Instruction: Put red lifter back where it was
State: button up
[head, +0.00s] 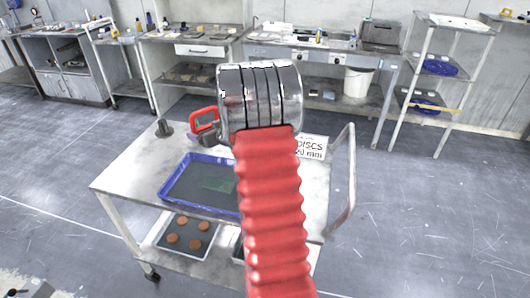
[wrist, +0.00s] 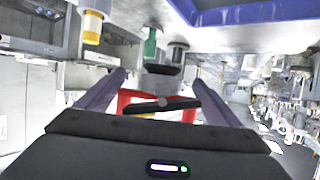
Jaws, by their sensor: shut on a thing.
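The red lifter (head: 203,119) shows in the head view just left of my arm's metal end, over the back part of the cart's top. Its red loop handle is clear there, and its lower part is partly hidden. In the wrist view the red lifter (wrist: 128,99) sits between the two dark fingers of my gripper (wrist: 162,80), which is shut on it. A dark bar of it crosses in front of the red frame. I cannot tell whether the lifter touches the cart.
The metal cart (head: 122,183) has a blue tray (head: 168,188) on top, a dark grey knob-like piece (head: 164,128) at its back left corner, and a discs sign (head: 311,148) at right. A lower tray (head: 167,241) holds several brown discs.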

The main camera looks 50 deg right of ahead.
jog(key=s+d+f+h, duration=0.1)
jog(key=s+d, duration=0.5)
jog(key=d, duration=0.3)
jog(key=s+d+f+m, duration=0.1)
jog(key=s+d, duration=0.5)
jog(key=d, duration=0.4)
jog(key=shift+d+f+m+h, duration=0.2)
jog(key=shift+f+m+h, duration=0.1)
jog(key=shift+h, duration=0.1)
jog(key=shift+f, duration=3.15)
jog(key=shift+f, duration=1.85)
jog(key=o, duration=1.9)
jog(key=shift+f+g, duration=0.25)
jog(key=shift+g, duration=0.05)
jog(key=shift+c, duration=0.2)
